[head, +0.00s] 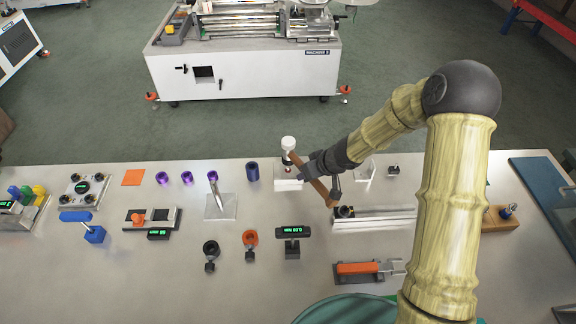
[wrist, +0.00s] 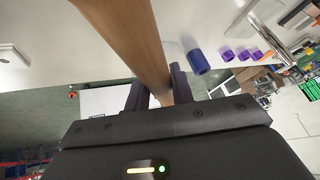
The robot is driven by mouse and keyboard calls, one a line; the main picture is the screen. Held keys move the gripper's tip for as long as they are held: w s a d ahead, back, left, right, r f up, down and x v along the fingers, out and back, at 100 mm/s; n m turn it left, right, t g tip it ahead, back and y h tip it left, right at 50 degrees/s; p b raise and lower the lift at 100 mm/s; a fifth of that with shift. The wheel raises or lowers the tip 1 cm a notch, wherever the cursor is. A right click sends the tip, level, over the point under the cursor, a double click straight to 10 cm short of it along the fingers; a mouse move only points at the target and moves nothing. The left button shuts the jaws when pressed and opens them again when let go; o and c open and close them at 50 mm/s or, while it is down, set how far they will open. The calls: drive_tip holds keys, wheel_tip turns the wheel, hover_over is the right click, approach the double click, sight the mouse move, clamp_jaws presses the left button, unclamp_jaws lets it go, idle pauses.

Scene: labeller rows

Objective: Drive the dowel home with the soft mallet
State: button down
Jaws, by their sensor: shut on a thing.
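My gripper (head: 313,172) is shut on the wooden handle of the soft mallet (head: 322,192). The mallet's pale head with a dark band is at the upper left end of the handle, over a white block (head: 288,185) on the bench. In the wrist view the handle (wrist: 140,40) runs between the two dark fingers of my gripper (wrist: 158,85), and the mallet head is out of view. The dowel cannot be made out clearly; a small reddish-brown spot shows on the white block below the head. I cannot tell whether the head touches anything.
A dark blue cylinder (head: 252,172) stands left of the block, with purple rings (head: 187,178) further left. A small black display (head: 292,232) stands in front. A metal rail fixture (head: 375,218) and an orange-handled clamp (head: 358,268) lie to the right.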

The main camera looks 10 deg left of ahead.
drive_tip(key=shift+r+p, duration=0.4)
drive_tip(key=shift+r, duration=0.05)
drive_tip(key=shift+f, duration=0.1)
wheel_tip(320, 180, down, 5)
drive_tip(key=b, duration=0.4)
drive_tip(key=shift+r, duration=0.2)
drive_tip(key=shift+s, duration=0.1)
drive_tip(key=shift+r, duration=0.1)
drive_tip(key=shift+r+p, duration=2)
drive_tip(key=shift+p, duration=0.35)
